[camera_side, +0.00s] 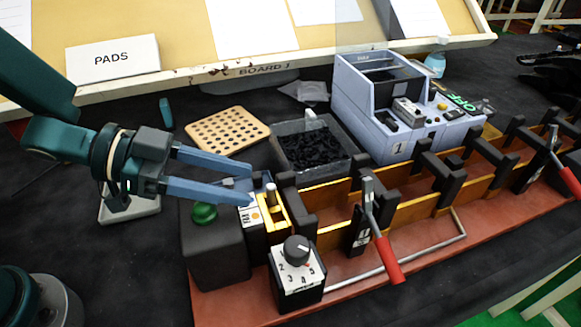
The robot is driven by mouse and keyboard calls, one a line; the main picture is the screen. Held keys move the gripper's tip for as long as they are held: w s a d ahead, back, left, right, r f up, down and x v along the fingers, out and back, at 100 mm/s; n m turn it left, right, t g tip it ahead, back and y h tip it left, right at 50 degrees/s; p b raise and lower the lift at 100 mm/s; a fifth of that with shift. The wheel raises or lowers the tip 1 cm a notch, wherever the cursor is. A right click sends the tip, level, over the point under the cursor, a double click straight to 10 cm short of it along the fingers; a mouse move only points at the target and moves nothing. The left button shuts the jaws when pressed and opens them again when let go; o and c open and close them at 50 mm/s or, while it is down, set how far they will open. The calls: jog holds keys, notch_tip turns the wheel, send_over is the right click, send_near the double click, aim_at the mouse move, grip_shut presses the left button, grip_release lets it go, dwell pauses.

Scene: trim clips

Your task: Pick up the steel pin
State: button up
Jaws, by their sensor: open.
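A short pale upright pin (271,193), which looks like the steel pin, stands in a yellow holder (273,216) near the left end of the long fixture. My gripper (249,187) reaches in from the left with its two blue fingers apart. The fingertips end just left of the pin, close to the fixture's end. The pin is not between the fingers. A small grey piece (228,183) shows in the gap between the fingers; I cannot tell what it is. The lower part of the pin is hidden in the holder.
The red-based fixture (350,285) carries black clips and red-handled clamps (387,262). A green button box (212,240) and a dial box (297,270) stand at its left end. Behind are a black-filled bin (345,145), a perforated wooden board (240,122) and a grey machine (362,100).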

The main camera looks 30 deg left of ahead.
aim_at(255, 196)
jog(key=shift+x, duration=1.7)
grip_shut()
